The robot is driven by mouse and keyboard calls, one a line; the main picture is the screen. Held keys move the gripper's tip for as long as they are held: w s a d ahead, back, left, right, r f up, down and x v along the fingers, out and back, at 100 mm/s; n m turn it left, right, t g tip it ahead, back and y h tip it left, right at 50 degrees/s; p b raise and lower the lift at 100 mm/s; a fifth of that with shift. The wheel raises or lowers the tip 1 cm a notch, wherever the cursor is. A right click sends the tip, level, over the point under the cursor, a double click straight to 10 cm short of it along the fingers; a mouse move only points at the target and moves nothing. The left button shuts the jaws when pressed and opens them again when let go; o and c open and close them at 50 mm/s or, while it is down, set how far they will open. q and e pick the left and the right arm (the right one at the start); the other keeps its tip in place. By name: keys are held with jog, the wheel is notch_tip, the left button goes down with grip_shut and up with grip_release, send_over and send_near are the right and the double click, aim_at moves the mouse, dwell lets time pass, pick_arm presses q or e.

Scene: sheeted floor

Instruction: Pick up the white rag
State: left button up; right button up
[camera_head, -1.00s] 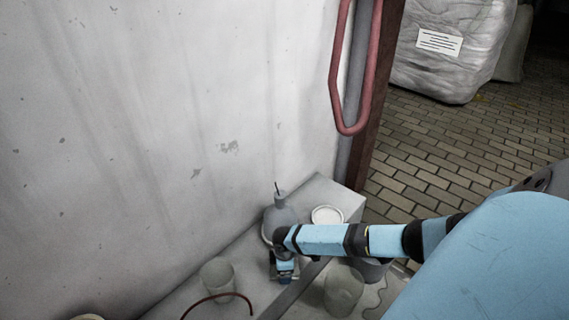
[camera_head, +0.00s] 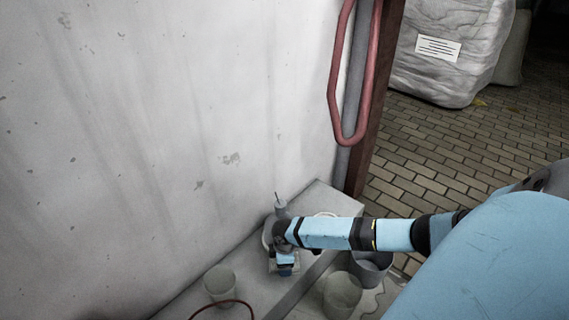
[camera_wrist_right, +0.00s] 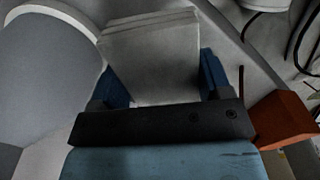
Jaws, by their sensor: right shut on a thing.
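The white rag (camera_wrist_right: 150,62) is a pale folded stack between the fingers of my right gripper in the right wrist view. My right gripper (camera_wrist_right: 161,76), with blue fingers, is shut on it. In the head view the right gripper (camera_head: 286,263) points down over the grey ledge beside the wall. There the rag is mostly hidden by the gripper and wrist. My left gripper is in neither view.
The grey ledge (camera_head: 245,262) runs along the stained wall (camera_head: 150,130). A grey container with a spout (camera_head: 282,208) stands behind my wrist. Light buckets (camera_head: 220,283) (camera_head: 342,293) stand nearby. A red-brown hose (camera_head: 238,302) curves in front. An orange block (camera_wrist_right: 281,120) shows beside the gripper.

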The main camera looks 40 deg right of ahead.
notch_tip(320, 180, up, 5)
jog(key=shift+r+p, duration=0.1)
jog(key=shift+p, duration=0.85)
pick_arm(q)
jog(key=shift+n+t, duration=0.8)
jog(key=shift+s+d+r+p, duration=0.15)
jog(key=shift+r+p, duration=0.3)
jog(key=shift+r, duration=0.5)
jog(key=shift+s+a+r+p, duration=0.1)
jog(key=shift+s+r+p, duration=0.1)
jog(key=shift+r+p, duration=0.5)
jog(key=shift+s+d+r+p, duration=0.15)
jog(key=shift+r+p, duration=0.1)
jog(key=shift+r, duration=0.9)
pick_arm(e)
notch_tip(320, 180, up, 7)
